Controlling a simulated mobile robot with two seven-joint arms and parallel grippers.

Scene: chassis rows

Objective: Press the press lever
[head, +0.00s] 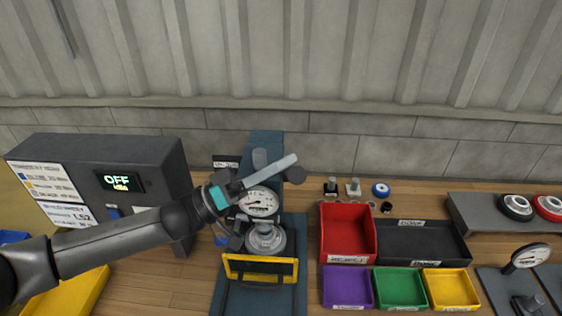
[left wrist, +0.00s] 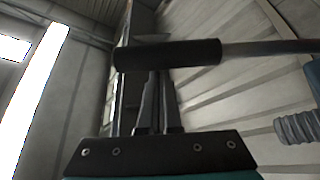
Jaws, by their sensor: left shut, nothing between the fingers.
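The press (head: 265,145) is a blue column on a blue base, behind a round dial gauge. My left gripper (head: 236,188) is shut and empty at the lever's left end. In the left wrist view, the lever's black grip (left wrist: 167,55) lies across the tips of my shut fingers (left wrist: 157,80), with its metal rod running right. I cannot tell whether the fingers touch the grip. My right gripper is out of view.
A grey box (head: 110,165) with a display reading OFF stands left of the press. A yellow-framed guard (head: 260,268) is in front of it. Red (head: 347,205), black, purple, green and yellow bins stand to the right. A ribbed wall is behind.

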